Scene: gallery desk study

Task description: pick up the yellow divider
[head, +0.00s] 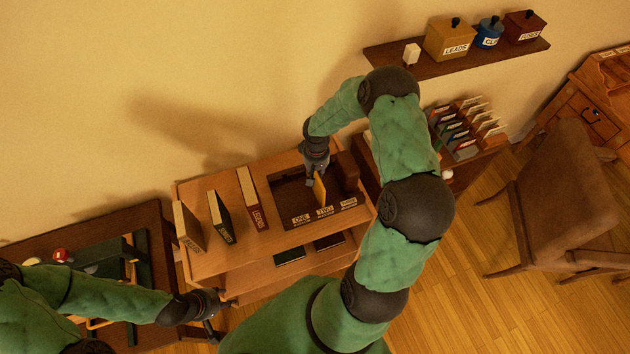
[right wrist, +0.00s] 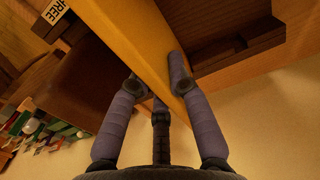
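The yellow divider (head: 319,190) stands in the dark slotted tray (head: 284,205), behind the label TWO. My right gripper (head: 317,172) is at its upper end. In the right wrist view, the yellow divider (right wrist: 138,38) runs between the fingers of my right gripper (right wrist: 155,78); the fingers lie against its two sides and appear shut on it. The lower end of the divider is hard to make out. My left gripper (head: 212,314) is near the front left corner of the shelf unit, away from the divider; its fingers are too small and dark to read.
Several upright books, including one marked LEGENDS (head: 252,198), stand left of the tray on the wooden shelf unit (head: 215,262). A dark brown block (head: 346,170) stands close right of my right gripper. A wall shelf (head: 455,62) holds boxes; a brown chair (head: 565,190) is at right.

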